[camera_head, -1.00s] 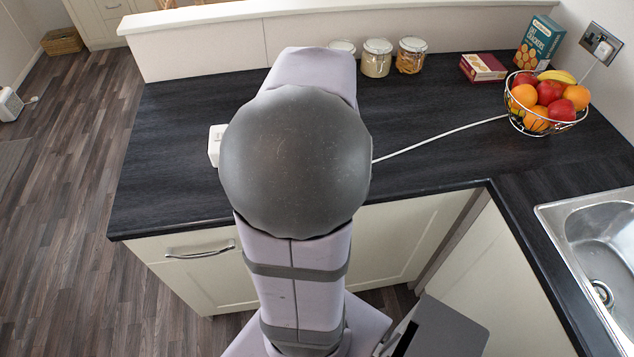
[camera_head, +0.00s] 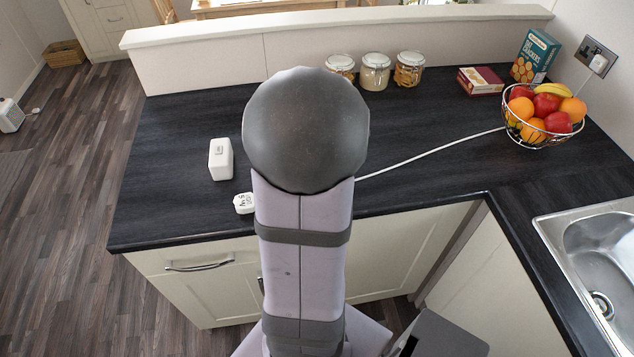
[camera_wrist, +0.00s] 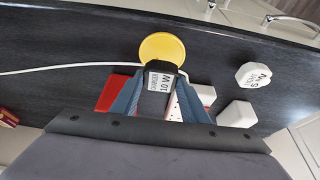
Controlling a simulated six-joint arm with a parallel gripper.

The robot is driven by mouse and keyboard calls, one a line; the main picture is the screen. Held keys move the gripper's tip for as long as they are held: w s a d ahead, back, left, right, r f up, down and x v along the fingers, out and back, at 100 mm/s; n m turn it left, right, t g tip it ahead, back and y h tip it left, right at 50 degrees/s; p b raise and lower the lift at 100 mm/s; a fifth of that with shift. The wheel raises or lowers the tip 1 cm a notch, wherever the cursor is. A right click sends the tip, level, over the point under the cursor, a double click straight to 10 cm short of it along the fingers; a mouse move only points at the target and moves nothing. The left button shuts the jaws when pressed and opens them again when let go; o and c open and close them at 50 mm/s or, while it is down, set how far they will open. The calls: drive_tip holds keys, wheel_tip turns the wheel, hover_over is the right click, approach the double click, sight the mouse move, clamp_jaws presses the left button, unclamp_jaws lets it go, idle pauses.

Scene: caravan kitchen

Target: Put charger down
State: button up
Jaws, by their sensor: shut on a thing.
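In the wrist view my gripper (camera_wrist: 160,95) is shut on a black charger (camera_wrist: 160,80) with a white label reading "10 W". The charger's far end overlaps a round yellow disc (camera_wrist: 162,46), and I cannot tell whether it touches the disc or is above it. A separate white charger (camera_wrist: 253,74) marked "5 W" lies on the counter to the right. It also shows in the head view (camera_head: 244,203), just left of my arm. In the head view my own arm hides my gripper, the held charger and the disc.
A white box (camera_head: 220,159) stands on the dark counter (camera_head: 165,130). A white cable (camera_head: 430,153) runs from behind my arm towards the fruit bowl (camera_head: 543,135). Red (camera_wrist: 112,92) and white (camera_wrist: 205,94) objects lie beside the fingers. Jars (camera_head: 375,72) stand at the back; the left counter has free room.

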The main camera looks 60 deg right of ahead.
drive_tip(key=shift+f, duration=1.15)
drive_tip(key=shift+f, duration=0.15)
drive_tip(key=o, duration=1)
drive_tip(key=shift+o, duration=0.2)
drive_tip(key=shift+s+a+r, duration=0.1)
drive_tip(key=shift+r, duration=0.65)
drive_tip(key=b+v, duration=0.1)
drive_tip(key=v, duration=0.9)
drive_tip(key=shift+s+a+r, duration=0.2)
drive_tip(key=shift+r, duration=0.15)
drive_tip(key=shift+w, duration=0.1)
